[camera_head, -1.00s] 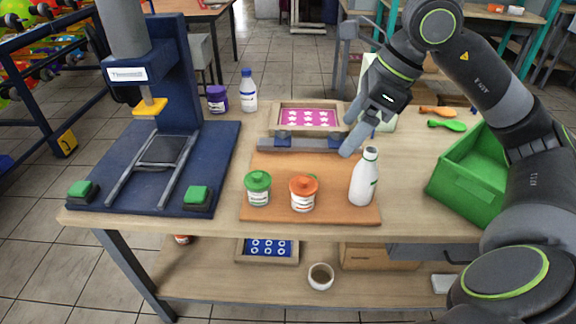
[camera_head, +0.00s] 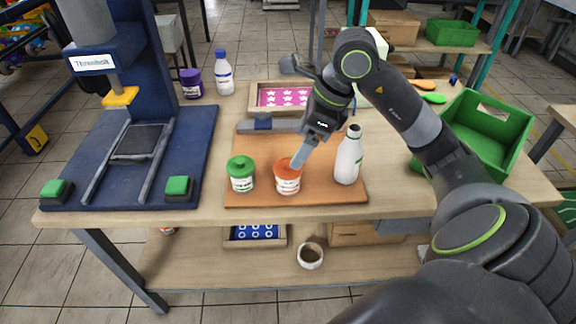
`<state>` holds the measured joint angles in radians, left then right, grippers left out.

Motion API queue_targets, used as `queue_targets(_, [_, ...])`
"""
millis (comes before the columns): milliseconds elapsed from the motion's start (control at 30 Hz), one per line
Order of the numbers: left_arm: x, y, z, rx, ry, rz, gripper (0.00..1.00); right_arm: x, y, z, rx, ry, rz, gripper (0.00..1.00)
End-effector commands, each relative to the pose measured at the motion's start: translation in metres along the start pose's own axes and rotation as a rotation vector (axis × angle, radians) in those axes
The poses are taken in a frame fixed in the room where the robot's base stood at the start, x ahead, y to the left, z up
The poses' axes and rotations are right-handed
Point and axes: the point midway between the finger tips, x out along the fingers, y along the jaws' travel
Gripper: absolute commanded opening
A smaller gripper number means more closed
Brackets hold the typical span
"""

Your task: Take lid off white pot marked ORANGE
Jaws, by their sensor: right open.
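The white pot (camera_head: 288,186) has an orange lid (camera_head: 284,166) on it and stands upright on the brown board. My right gripper (camera_head: 298,160) is open, with its fingers pointing down at the upper right side of the orange lid. The fingers overlap the lid's edge in the picture, and I cannot tell whether they touch it. They hide part of the lid. My left gripper is out of view.
A white pot with a green lid (camera_head: 241,173) stands left of the orange one, and a white bottle (camera_head: 348,157) stands to the right. A printing press (camera_head: 130,120) fills the left. A green crate (camera_head: 492,135) sits at the right. The board's front edge (camera_head: 262,200) is clear.

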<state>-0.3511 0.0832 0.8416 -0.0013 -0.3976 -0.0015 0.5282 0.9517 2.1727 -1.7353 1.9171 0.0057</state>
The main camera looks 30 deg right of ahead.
Motion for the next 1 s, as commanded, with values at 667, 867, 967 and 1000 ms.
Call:
queue_targets(667, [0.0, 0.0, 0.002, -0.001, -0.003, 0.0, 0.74, 0.058, -0.002, -0.002, 0.0, 0.001, 0.002, 0.83])
queue_targets(867, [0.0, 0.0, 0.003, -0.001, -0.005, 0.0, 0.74, 0.059, -0.002, -0.002, 0.0, 0.001, 0.0, 0.83])
queue_targets(967, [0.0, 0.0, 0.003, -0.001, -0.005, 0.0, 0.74, 0.059, -0.002, -0.002, 0.0, 0.001, 0.0, 0.76])
queue_targets(1000, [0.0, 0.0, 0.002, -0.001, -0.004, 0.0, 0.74, 0.059, -0.002, -0.002, 0.0, 0.001, 0.0, 0.71])
